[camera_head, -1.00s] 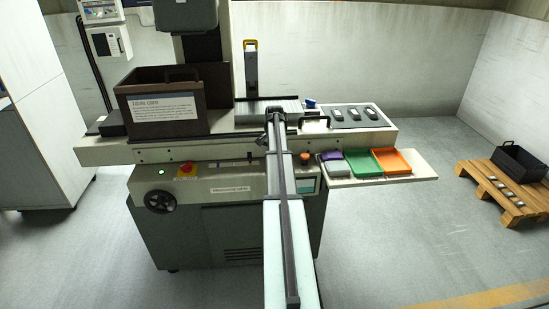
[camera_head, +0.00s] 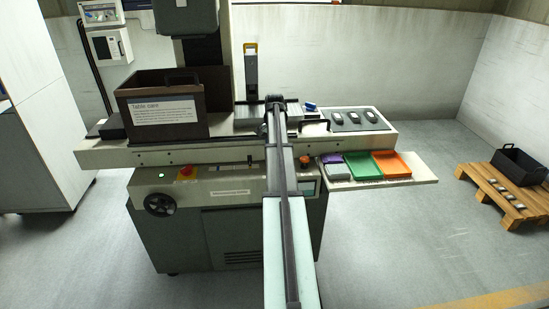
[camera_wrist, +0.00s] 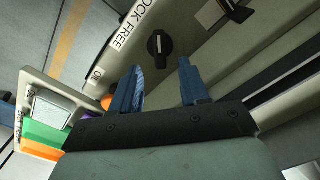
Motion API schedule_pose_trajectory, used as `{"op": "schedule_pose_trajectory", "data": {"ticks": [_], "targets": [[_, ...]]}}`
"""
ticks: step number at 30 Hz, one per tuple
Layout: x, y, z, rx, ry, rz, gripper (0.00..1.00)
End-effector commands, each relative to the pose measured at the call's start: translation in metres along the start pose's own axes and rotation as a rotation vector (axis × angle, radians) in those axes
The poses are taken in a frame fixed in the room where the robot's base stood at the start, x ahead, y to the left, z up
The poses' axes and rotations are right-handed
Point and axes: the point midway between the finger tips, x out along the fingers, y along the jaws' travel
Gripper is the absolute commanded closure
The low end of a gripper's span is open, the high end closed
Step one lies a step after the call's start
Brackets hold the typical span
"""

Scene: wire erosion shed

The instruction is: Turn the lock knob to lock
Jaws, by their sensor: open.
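The lock knob (camera_wrist: 158,45) is a black round knob with a raised bar and a white mark, set on a pale machine face in the wrist view. The label "LOCK FREE" (camera_wrist: 130,25) is printed to its left. My gripper (camera_wrist: 158,68) is open, with two blue fingers. Its fingertips point toward the knob, which shows just above the gap between them. The knob is not held, and whether a finger touches it is unclear. In the head view my arm hides the gripper and the knob.
A machine bed (camera_head: 120,155) carries a dark case (camera_head: 165,125) at left. A side shelf (camera_head: 400,177) holds purple, green (camera_head: 362,165) and orange (camera_head: 391,164) trays. An orange knob (camera_head: 304,160) is right of my arm. A pallet (camera_head: 505,200) stands on the floor at right.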

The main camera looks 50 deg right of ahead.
Motion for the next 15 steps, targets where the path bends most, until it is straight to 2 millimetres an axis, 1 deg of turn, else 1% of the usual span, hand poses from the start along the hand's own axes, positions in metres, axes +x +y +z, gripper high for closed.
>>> {"op": "schedule_pose_trajectory", "data": {"ticks": [1,3,7,12,15], "targets": [[-0.011,-0.001,-0.001,0.0,0.002,-0.001,0.55],[-0.025,-0.001,-0.001,0.0,0.002,-0.001,0.55],[-0.047,-0.001,-0.001,0.0,0.002,-0.001,0.55],[-0.067,-0.001,-0.001,0.0,0.001,-0.001,0.55],[-0.074,0.0,0.0,0.0,0.0,0.0,0.55]]}}
